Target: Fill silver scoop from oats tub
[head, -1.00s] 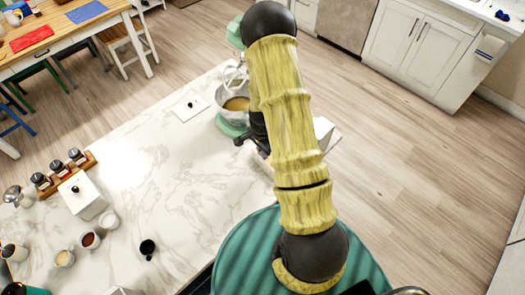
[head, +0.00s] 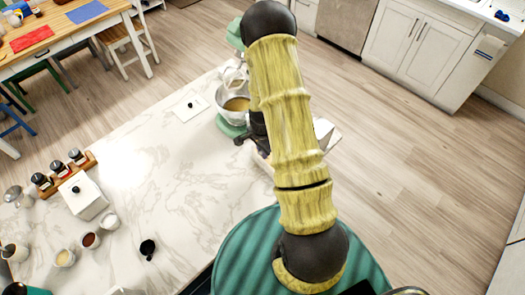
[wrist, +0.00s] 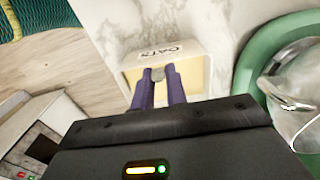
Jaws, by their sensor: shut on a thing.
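The oats tub (wrist: 192,50) is a white square container with an OATS label, seen from above in the wrist view, with pale tan oats inside. My gripper (wrist: 158,73) has purple fingers that reach down over the tub's opening. It is shut on the silver scoop (wrist: 157,75), of which only a small grey part shows between the fingertips. The scoop's bowl is hidden, so I cannot tell how much is in it. In the head view my arm hides the scoop and most of the tub.
A green stand mixer with a metal bowl (head: 233,103) stands close beside the tub. A white lid with a black knob (head: 190,105) lies on the marble counter. A pale device with a red display (wrist: 40,145) is on the tub's other side. Canister (head: 82,195) and small cups stand at left.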

